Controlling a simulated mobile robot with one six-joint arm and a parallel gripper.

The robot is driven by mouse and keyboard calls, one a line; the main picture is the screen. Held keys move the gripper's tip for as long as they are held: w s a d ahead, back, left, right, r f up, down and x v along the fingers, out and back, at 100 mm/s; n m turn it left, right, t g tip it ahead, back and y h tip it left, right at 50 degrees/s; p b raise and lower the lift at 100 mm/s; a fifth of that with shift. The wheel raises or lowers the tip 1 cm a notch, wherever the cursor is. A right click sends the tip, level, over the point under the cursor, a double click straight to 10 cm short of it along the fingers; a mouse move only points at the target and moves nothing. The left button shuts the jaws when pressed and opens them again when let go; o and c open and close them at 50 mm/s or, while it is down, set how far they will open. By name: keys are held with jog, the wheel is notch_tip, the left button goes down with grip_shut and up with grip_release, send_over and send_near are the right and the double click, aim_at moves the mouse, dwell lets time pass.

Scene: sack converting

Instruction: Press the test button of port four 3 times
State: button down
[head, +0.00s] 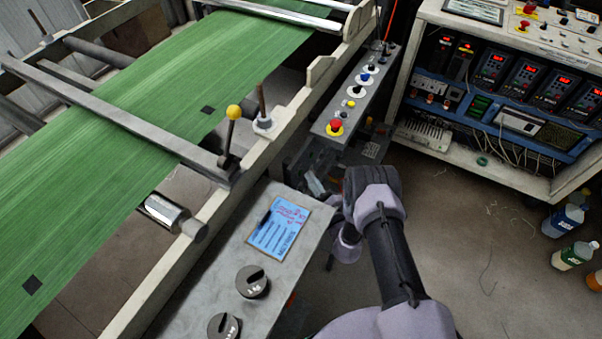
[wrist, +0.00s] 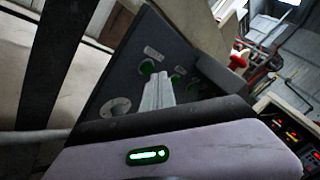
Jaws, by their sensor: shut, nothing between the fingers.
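A dark panel (wrist: 120,75) with small pale labels fills the middle of the wrist view. It carries a green button (wrist: 147,67), another green button (wrist: 178,80) to its right and a round grey fitting (wrist: 116,107) at lower left. The labels are too small to read, so I cannot tell which button belongs to port four. My gripper (wrist: 158,92) is shut and empty, its pale fingers pointing at the panel close to the green buttons. I cannot tell whether the tips touch one. In the head view my gripper (head: 314,184) is beside the machine frame, and the buttons are hidden there.
A grey control box (head: 356,95) with a red mushroom button (head: 335,127) stands just beyond my gripper. A grey console (head: 225,275) with a blue note (head: 278,228) and black knobs is at left. An electrical cabinet (head: 470,155) and bottles (head: 575,255) are at right.

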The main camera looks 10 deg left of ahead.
jog(key=shift+w+a, duration=0.15)
jog(key=shift+a, duration=0.1)
jog(key=shift+w+a+b, duration=0.1)
jog(key=shift+a+b, duration=0.25)
jog(key=shift+a, duration=0.05)
dwell(0.8)
jog(key=shift+d, duration=0.15)
jog(key=shift+s+d+p, duration=0.3)
jog(key=shift+d, duration=0.3)
jog(key=d, duration=0.1)
jog(key=s+d+p, duration=0.1)
jog(key=d, duration=0.2)
jog(key=shift+s+d+p, duration=0.3)
jog(key=shift+s+d, duration=0.05)
jog(key=shift+d, duration=0.05)
dwell(2.2)
